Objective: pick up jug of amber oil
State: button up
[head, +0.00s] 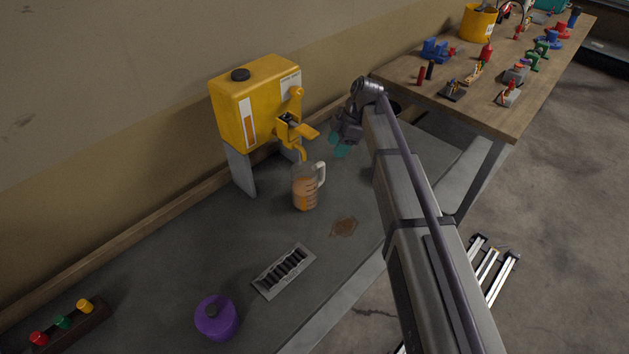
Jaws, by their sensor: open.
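The jug of amber oil (305,190) is a clear measuring jug with a handle on its right side. It stands upright on the grey bench under the spout of the yellow oil drum (262,103), with amber liquid in its lower part. My gripper (341,148) has teal fingertips and is open. It is above the bench, up and to the right of the jug in the head view, apart from it. My arm hides part of the bench to the right.
A brown oil spill (343,227) and a slotted metal drain (284,271) lie in front of the jug. A purple container (216,318) stands at the front. A rack with coloured knobs (65,325) is at lower left. A wooden table (497,117) at right holds several tools.

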aim_at(324, 170)
jog(key=b+x, duration=0.6)
jog(key=x, duration=0.1)
jog(key=b+x, duration=0.2)
jog(key=x, duration=0.1)
jog(key=shift+w+d+f+b, duration=0.1)
jog(key=shift+d+f+b, duration=0.1)
jog(key=shift+f+b, duration=0.15)
jog(key=shift+a+f, duration=0.1)
jog(key=shift+a, duration=0.1)
jog(key=shift+r, duration=0.25)
grip_shut()
